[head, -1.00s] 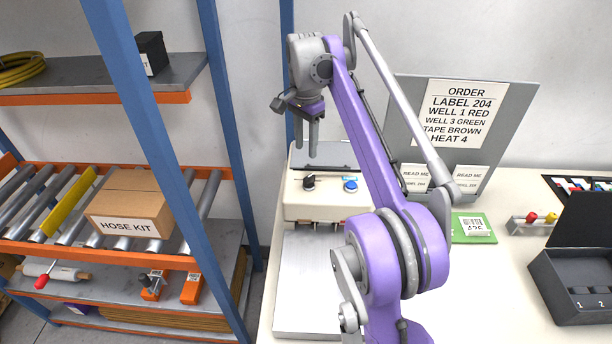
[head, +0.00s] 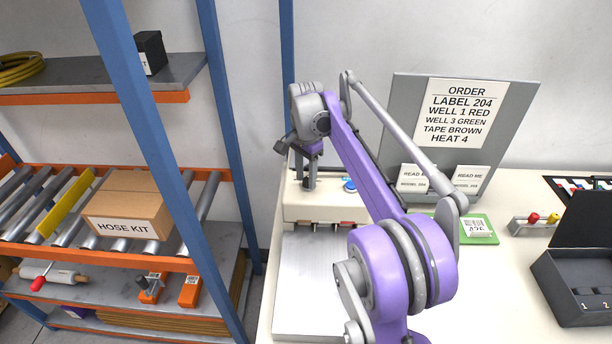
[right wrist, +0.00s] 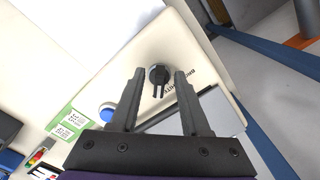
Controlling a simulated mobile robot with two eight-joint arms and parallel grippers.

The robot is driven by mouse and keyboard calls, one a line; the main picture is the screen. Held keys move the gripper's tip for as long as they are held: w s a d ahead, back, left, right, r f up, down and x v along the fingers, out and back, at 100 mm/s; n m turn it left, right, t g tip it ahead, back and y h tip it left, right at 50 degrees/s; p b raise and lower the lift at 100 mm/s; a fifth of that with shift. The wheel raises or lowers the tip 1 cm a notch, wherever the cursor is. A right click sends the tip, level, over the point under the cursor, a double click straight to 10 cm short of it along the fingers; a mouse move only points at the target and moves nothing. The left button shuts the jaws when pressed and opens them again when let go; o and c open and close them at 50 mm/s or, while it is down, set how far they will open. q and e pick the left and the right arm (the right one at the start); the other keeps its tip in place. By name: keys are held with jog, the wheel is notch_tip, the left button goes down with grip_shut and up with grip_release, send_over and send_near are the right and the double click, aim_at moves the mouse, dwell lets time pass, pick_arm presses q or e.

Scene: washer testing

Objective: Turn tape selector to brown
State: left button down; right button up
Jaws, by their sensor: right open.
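The tape selector is a dark knob (right wrist: 158,75) with a pointer, on top of a cream machine (head: 325,209). My right gripper (head: 309,182) has its fingers pointing down over the knob's spot and mostly hides it in the head view. In the right wrist view the open right gripper (right wrist: 160,80) has one finger on each side of the knob, with gaps showing. Lettering beside the knob is too small to read surely. The order sign (head: 455,113) reads "TAPE BROWN". My left gripper is not in view.
A blue button (head: 350,186) sits right of the knob on the machine; it also shows in the wrist view (right wrist: 107,114). A grey plate (head: 310,290) lies in front. A green card (head: 474,229) and a dark open case (head: 575,275) are farther right. A blue-post rack stands left.

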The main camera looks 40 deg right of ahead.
jog(key=shift+c, duration=0.3)
grip_shut()
